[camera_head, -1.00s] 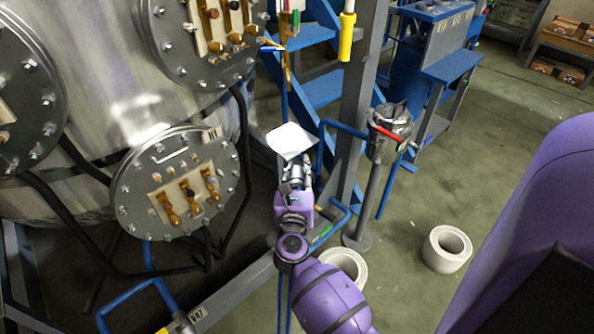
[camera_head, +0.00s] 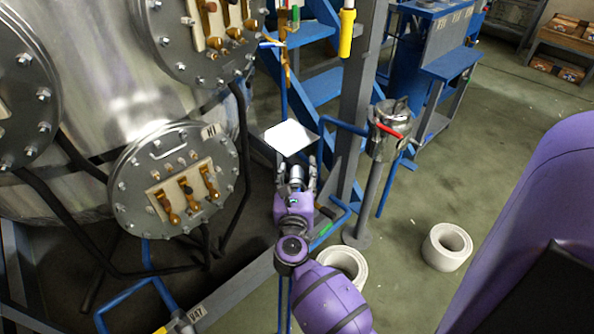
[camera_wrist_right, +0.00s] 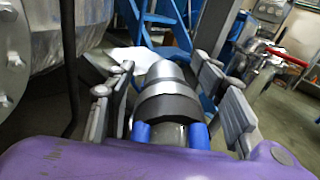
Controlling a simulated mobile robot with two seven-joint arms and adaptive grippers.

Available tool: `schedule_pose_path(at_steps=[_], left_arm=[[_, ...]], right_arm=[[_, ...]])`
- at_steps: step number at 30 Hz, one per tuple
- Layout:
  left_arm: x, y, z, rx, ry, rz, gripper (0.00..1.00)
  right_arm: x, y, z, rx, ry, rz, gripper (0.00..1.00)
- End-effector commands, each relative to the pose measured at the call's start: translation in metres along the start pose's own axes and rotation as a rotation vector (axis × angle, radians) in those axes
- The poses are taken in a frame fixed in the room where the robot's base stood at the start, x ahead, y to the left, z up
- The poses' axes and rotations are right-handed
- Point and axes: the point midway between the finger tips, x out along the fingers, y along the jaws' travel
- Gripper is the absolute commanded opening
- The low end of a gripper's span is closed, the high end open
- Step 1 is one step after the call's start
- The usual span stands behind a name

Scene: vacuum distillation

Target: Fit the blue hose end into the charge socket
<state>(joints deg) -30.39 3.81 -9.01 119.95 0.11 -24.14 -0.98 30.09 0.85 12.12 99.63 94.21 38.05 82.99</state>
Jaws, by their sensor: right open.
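My right gripper (camera_head: 296,172) is open in the head view, its fingers spread on both sides of a silver cylindrical fitting (camera_head: 297,173). The right wrist view shows the fitting (camera_wrist_right: 166,90) with a dark band, between the open fingers; a gap shows on each side. Two short blue pieces (camera_wrist_right: 141,134) are at its near end; I cannot tell whether they belong to the blue hose end. A white plate (camera_head: 288,137) lies just beyond the fingertips. The charge socket cannot be made out for certain. My left gripper is not in view.
A steel vessel with bolted round flanges (camera_head: 175,180) and black cables stands at left. A grey post (camera_head: 357,100), blue pipes and a metal pot with a red handle (camera_head: 391,130) are close at right. White rings (camera_head: 447,247) lie on the floor.

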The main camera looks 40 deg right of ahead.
Motion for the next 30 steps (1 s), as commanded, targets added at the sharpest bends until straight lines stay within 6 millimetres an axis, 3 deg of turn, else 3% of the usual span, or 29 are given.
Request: schedule_pose_path(at_steps=[15,21,30], left_arm=[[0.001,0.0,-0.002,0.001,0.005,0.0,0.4],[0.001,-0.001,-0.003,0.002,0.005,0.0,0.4],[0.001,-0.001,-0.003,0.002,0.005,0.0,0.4]], right_arm=[[-0.097,0.0,0.0,0.0,0.001,-0.001,0.49],[-0.113,0.0,0.001,0.001,-0.001,0.0,0.49],[-0.115,0.0,0.001,0.001,-0.002,0.0,0.49]])
